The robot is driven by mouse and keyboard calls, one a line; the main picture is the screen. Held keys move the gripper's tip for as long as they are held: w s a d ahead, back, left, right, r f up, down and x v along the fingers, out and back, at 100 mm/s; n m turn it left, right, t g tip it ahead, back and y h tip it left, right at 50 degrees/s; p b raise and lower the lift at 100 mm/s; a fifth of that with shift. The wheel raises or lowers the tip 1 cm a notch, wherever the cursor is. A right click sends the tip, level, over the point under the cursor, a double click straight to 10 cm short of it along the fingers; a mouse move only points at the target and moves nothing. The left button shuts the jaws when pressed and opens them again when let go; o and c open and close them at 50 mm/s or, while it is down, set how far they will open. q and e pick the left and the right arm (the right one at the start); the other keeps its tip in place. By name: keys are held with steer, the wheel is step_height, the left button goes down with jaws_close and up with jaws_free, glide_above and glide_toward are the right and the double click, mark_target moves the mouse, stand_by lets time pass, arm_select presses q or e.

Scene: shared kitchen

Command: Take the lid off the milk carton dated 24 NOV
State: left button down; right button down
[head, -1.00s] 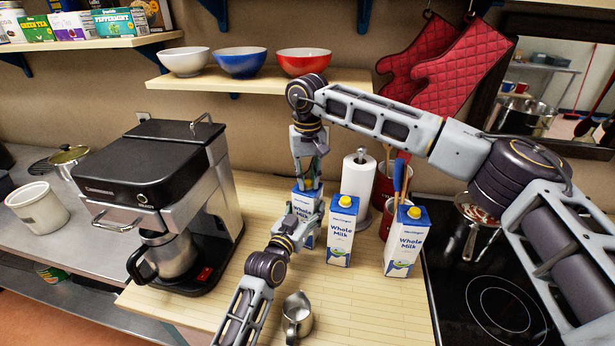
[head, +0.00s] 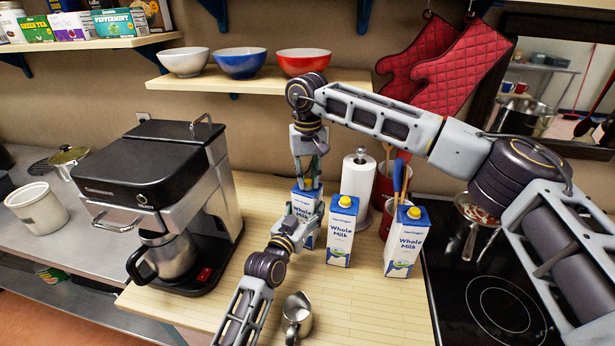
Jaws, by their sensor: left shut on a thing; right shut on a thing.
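Three white-and-blue Whole Milk cartons stand on the wooden counter (head: 372,310): a left carton (head: 297,213), a middle carton (head: 341,232) and a right carton (head: 405,243). No date is readable on any of them. My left gripper (head: 306,222) is shut on the left carton's body from the front. My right gripper (head: 307,182) points down from above and is shut at the top of the left carton, where its lid would be. The lid is hidden by the gripper. The middle and right cartons each show a yellow lid on top.
A coffee maker (head: 140,165) stands left of the cartons, and a metal pitcher (head: 297,315) stands in front. A paper towel roll (head: 358,180) and red utensil crocks (head: 384,187) are behind. The cooktop (head: 485,290) lies right. A shelf (head: 240,86) with bowls hangs above.

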mark_target(307, 181)
steer(key=shift+r, duration=1)
stand_by(0.3)
steer(key=shift+r, duration=1.95)
arm_select(q)
steer(key=shift+c, duration=1.5)
jaws_free()
steer(key=shift+s+a, duration=0.1)
steer(key=v, duration=1.1)
steer(key=shift+s+a, duration=0.2)
steer(key=shift+s, duration=0.1)
